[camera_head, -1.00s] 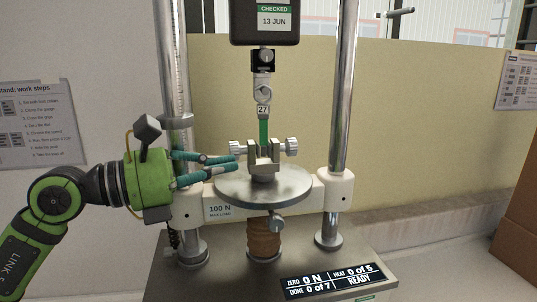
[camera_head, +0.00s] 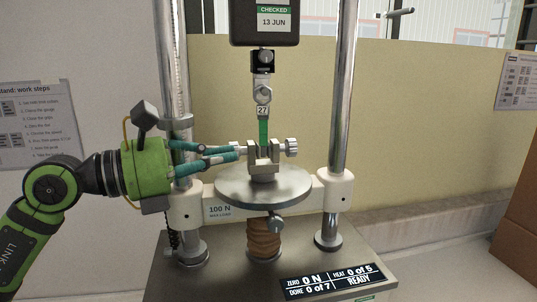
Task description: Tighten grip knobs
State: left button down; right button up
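A small metal vise grip (camera_head: 264,163) stands on the round plate (camera_head: 262,188) of the test stand. A green strip (camera_head: 264,133) runs up from its jaws to an upper clamp (camera_head: 262,92) with a tag "27". The right grip knob (camera_head: 291,147) is in plain view. The left grip knob (camera_head: 246,146) is mostly hidden by the teal fingertips of my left gripper (camera_head: 236,153). The fingertips are at that knob, one above the other in the picture, with a narrow gap. Whether they touch or clasp it cannot be told. My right gripper is not in view.
Two chrome columns (camera_head: 342,120) flank the grip; my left gripper's fingers pass close to the left column (camera_head: 170,60). The gauge (camera_head: 264,22) hangs above. A display (camera_head: 332,283) reads 0 N, READY. A brown box (camera_head: 518,225) is at far right.

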pick_arm(q)
jog(key=shift+w+r, duration=0.1)
jog(key=shift+r, duration=0.25)
jog(key=shift+s+r, duration=0.1)
jog(key=shift+s, duration=0.15)
dwell(0.4)
jog(key=b+v, duration=0.1)
jog(key=v, duration=0.1)
jog(key=b+v, duration=0.1)
jog(key=v, duration=0.1)
jog(key=w+b+v, duration=0.1)
jog(key=shift+s+a, duration=0.1)
jog(key=shift+a, duration=0.55)
